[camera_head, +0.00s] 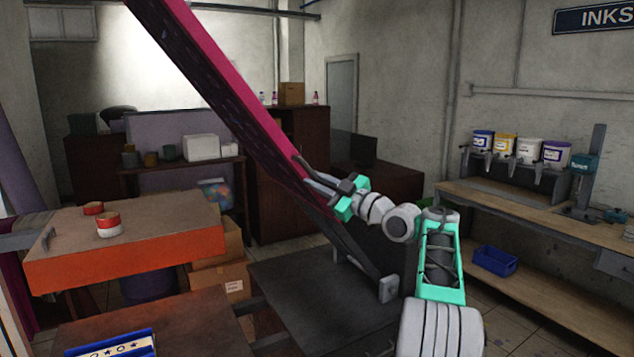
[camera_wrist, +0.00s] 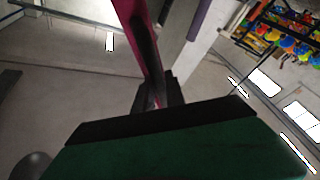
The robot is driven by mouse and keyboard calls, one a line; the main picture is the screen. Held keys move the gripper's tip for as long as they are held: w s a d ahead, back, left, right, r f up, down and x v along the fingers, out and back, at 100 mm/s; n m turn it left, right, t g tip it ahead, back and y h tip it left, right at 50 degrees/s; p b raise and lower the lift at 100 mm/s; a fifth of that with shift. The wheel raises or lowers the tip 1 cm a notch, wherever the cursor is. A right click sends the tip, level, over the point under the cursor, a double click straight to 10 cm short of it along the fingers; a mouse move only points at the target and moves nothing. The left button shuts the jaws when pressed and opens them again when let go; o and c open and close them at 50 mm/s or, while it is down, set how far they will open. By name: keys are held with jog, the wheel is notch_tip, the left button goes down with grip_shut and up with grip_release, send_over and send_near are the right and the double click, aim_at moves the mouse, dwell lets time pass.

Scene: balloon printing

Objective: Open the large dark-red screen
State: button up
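The large dark-red screen (camera_head: 235,98) is tilted up steeply in the head view, rising from the centre to the top left, where the frame cuts it off. A dark bar runs from its lower end to a grey bracket beside the dark platen (camera_head: 315,290). My gripper (camera_head: 322,184) is at the screen's lower right edge, by a thin grey handle-like part. In the wrist view, the magenta edge (camera_wrist: 133,25) runs down toward my gripper's dark fingers (camera_wrist: 158,98). I cannot tell whether the fingers are closed on it.
An orange-sided table (camera_head: 130,262) with red-and-white tape rolls (camera_head: 108,225) stands at left. Cardboard boxes (camera_head: 220,275) sit below. A wooden bench (camera_head: 550,222) with ink buckets (camera_head: 530,150) lines the right wall.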

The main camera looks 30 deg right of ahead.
jog(key=o, duration=0.4)
jog(key=shift+f, duration=0.15)
jog(key=shift+s+d+f+b, duration=0.2)
jog(key=shift+s+b, duration=0.15)
jog(key=b+v, duration=0.1)
jog(key=v, duration=0.3)
jog(key=b+v, duration=0.1)
jog(key=v, duration=0.2)
jog(key=shift+r+b, duration=0.25)
jog(key=shift+b, duration=0.1)
